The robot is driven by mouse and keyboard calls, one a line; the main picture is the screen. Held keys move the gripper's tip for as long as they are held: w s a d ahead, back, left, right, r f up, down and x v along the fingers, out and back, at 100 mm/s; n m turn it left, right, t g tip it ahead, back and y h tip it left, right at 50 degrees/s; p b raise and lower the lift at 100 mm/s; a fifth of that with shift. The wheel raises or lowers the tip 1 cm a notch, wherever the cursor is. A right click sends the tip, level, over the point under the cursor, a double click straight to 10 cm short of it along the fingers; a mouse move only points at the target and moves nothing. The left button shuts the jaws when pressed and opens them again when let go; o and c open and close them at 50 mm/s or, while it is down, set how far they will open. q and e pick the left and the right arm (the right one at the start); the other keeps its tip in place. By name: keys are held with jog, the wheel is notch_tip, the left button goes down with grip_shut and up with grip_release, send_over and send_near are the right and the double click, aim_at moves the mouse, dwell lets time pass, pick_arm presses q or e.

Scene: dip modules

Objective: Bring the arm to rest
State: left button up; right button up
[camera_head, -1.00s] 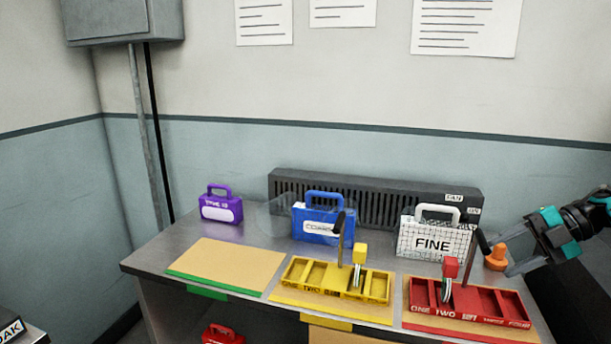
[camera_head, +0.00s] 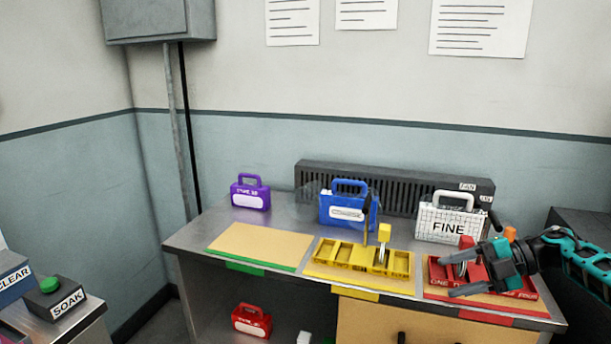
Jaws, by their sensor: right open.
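My right gripper (camera_head: 452,276) is at the right of the bench, in front of the red compartment tray (camera_head: 515,299). Its two dark fingers are spread apart with nothing seen between them, and it hides part of that tray. My right arm comes in from the right edge. My left gripper is not in view.
The metal bench (camera_head: 200,232) holds a yellow tray (camera_head: 340,257), a bare tan mat (camera_head: 258,243), a purple case (camera_head: 250,193), a blue case (camera_head: 345,207) and a white FINE case (camera_head: 452,219). A red case (camera_head: 252,321) sits below. A SOAK button box (camera_head: 55,298) stands at lower left.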

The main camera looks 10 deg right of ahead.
jog(key=s+a+f+m+t, duration=0.2)
jog(key=a+f+m+t, duration=0.3)
jog(key=a, duration=0.6)
jog(key=s+a+f+m+t, duration=0.1)
jog(key=a+f+m+t, duration=0.4)
jog(key=a, duration=0.6)
jog(key=s+f+m+g+h, duration=0.2)
jog(key=s+f+m+h, duration=0.3)
jog(key=s, duration=0.4)
jog(key=s+f+m+g+h, duration=0.2)
jog(key=s+f+m+h, duration=0.3)
jog(key=s+f+m, duration=0.2)
jog(key=s+m, duration=0.2)
jog(key=s, duration=0.1)
jog(key=shift+d+f, duration=0.1)
